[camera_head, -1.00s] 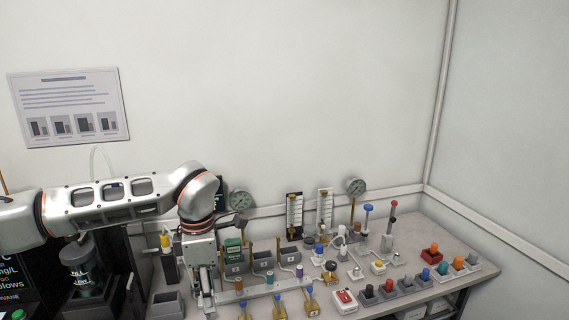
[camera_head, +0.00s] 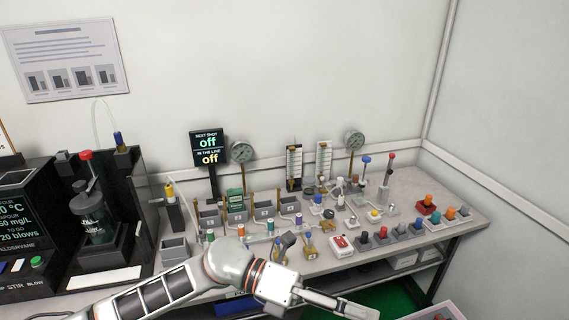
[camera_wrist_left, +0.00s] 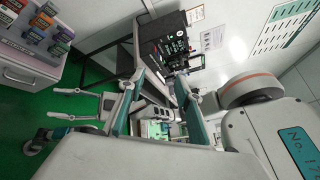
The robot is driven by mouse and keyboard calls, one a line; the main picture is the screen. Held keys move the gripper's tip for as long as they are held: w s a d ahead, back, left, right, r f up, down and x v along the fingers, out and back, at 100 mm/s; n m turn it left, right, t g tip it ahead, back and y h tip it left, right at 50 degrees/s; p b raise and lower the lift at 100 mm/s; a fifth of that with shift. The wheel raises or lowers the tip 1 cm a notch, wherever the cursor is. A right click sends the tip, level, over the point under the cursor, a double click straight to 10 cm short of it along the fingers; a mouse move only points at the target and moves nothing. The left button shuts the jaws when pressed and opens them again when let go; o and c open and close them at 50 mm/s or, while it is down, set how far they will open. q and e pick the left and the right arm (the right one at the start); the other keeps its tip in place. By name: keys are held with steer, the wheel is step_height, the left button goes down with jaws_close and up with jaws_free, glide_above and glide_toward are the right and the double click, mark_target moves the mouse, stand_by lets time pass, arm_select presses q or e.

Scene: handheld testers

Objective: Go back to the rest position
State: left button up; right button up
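My left arm comes in along the bottom of the head view, with its gripper (camera_head: 345,306) pointing right, low in front of the bench (camera_head: 456,233). In the left wrist view the two fingers (camera_wrist_left: 160,82) stand apart with nothing between them, so it is open and empty. The bench equipment lies beyond the fingers in that view.
The bench holds a dark stirring unit (camera_head: 96,225), a sign reading off twice (camera_head: 209,150), gauges (camera_head: 354,141), grey bins (camera_head: 173,249) and several coloured knobs. A drawer cabinet (camera_wrist_left: 28,70) stands at the left of the wrist view. Green floor (camera_wrist_left: 82,85) lies beside it.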

arm_select(q)
steer(key=w+a+r+n+t+h, duration=0.25)
steer(key=w+n+t+h, duration=0.35)
steer(key=n+t, duration=0.55)
steer(key=w+a+f+n+t+y, duration=0.5)
steer(key=a+f+n+t+y, duration=0.45)
steer(key=n, duration=0.85)
steer(key=s+a+f+n+g+y, duration=0.2)
steer(key=s+a+f+n+y, duration=0.2)
steer(key=a+f, duration=0.6)
steer(key=s+a+f+n+g+y, duration=0.2)
steer(key=s+a+f+n+y, duration=0.3)
steer(key=s+a+f+n, duration=0.4)
step_height(320, 180, down, 8)
steer(key=shift+s+a+r+g, duration=0.15)
steer(key=shift+s+a+g, duration=0.25)
steer(key=shift+s+a, duration=0.5)
steer(key=shift+s+d+y, duration=0.15)
steer(key=shift+d+y, duration=0.05)
steer(key=shift+y, duration=0.05)
